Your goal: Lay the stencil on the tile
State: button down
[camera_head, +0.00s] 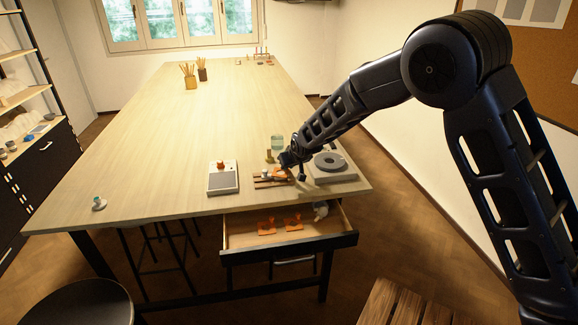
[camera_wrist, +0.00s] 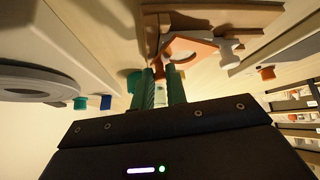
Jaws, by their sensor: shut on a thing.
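My gripper (camera_wrist: 160,92) is shut, its green fingers closed on the tab of an orange stencil (camera_wrist: 205,50). In the head view, the stencil (camera_head: 279,174) shows as a small orange patch beside my gripper (camera_head: 287,160), near the right front of the table. I cannot tell whether it touches what lies under it. A pale block with a dark grey square face (camera_head: 223,181) lies to its left with a small orange thing on top; I cannot tell if this is the tile.
Wooden strips (camera_head: 264,184) lie close to my gripper. A pale slab with a grey disc (camera_head: 330,162) stands to the right, and a greenish jar (camera_head: 277,142) behind. An open drawer (camera_head: 240,240) below holds orange pieces (camera_head: 267,227). The table's middle is clear.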

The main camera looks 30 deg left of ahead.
jog(key=c, duration=1.4)
grip_release()
jog(key=shift+r, duration=0.25)
jog(key=v, duration=1.1)
jog(key=shift+d+r, duration=0.25)
